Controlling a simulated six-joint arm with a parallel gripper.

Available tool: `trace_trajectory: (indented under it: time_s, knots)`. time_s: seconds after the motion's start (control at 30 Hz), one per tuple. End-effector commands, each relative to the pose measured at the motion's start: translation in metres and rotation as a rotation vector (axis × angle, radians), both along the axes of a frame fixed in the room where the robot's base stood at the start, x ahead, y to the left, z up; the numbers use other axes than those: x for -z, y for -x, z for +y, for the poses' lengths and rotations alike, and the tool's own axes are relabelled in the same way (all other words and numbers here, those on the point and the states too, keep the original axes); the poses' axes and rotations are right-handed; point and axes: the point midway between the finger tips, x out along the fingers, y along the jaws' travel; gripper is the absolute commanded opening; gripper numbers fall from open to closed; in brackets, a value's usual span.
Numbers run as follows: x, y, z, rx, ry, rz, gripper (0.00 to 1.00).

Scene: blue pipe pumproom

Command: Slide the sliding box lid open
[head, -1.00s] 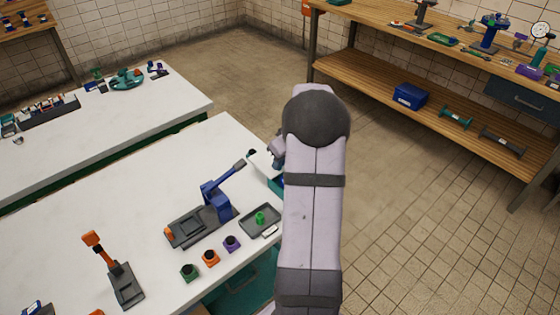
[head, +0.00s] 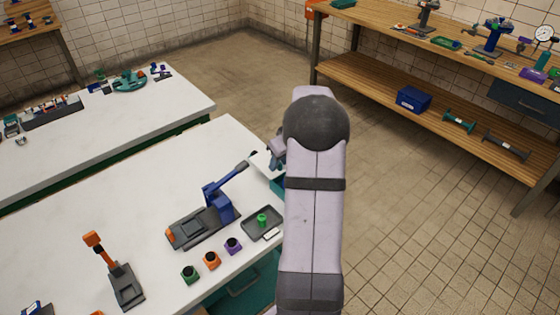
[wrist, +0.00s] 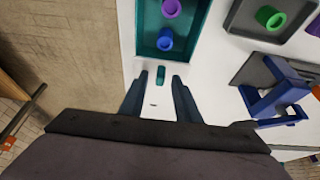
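In the wrist view, the sliding box (wrist: 144,45) is teal and its far part is uncovered, showing a purple ring-like piece (wrist: 171,8) and a blue one (wrist: 165,40) inside. A white lid (wrist: 155,92) lies on the near side, with a small teal handle (wrist: 160,75) near its far edge. My gripper (wrist: 160,80) is open, with its two dark fingers on either side of the handle's line; I cannot tell whether they touch it. In the head view, the box (head: 278,184) is mostly hidden behind my arm, and the lid (head: 265,163) shows at its far end.
A grey tray (head: 262,223) with a green piece stands left of the box. A blue lever press (head: 216,203) stands farther left and shows close to my gripper's right in the wrist view (wrist: 277,101). Small coloured cups (head: 211,259) line the bench front. Floor lies beyond the bench edge.

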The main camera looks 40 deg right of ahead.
Motion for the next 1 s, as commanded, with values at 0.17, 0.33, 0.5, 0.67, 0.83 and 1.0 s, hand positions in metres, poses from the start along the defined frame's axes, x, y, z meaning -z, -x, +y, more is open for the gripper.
trace_trajectory:
  time_s: [0.17, 0.33, 0.5, 0.67, 0.83, 1.0]
  knots:
    - [-0.01, 0.004, -0.001, 0.001, 0.002, -0.003, 0.3]
    - [-0.031, 0.012, -0.001, 0.001, 0.004, -0.003, 0.3]
    - [-0.051, 0.021, -0.001, 0.001, 0.003, -0.003, 0.3]
    - [-0.064, 0.026, -0.001, 0.001, 0.002, -0.002, 0.3]
    - [-0.068, 0.028, 0.0, 0.0, 0.001, -0.001, 0.3]
    - [-0.068, 0.028, 0.0, 0.0, 0.001, -0.001, 0.3]
